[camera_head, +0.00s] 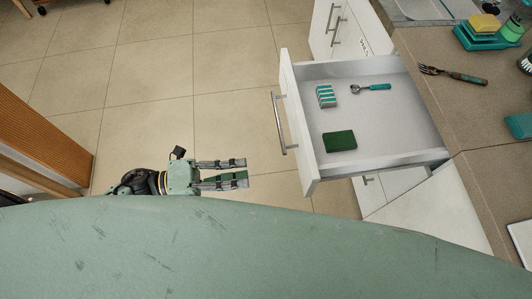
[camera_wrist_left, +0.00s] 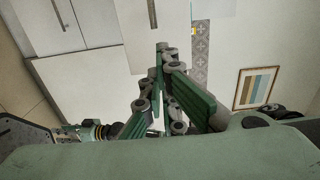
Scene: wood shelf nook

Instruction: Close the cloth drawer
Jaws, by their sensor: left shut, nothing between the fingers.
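The white drawer (camera_head: 300,125) is pulled well out from under the counter in the head view. Its bar handle (camera_head: 279,122) is on the left-facing front. Inside lie a teal-and-white striped item (camera_head: 326,96), a teal-handled utensil (camera_head: 372,87) and a dark green folded cloth or pad (camera_head: 340,141). My left gripper (camera_head: 246,171) is shut and empty, to the left of and nearer than the drawer front, with a gap between them. Its fingers also show in the left wrist view (camera_wrist_left: 165,60). My right gripper is not clearly visible.
The brown counter (camera_head: 440,45) holds a fork (camera_head: 452,74), a yellow sponge (camera_head: 484,23) and teal items. More white drawer fronts (camera_head: 350,30) stand beyond the open drawer. A wooden panel (camera_head: 40,130) stands at left. Tiled floor (camera_head: 150,80) is clear left of the drawer.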

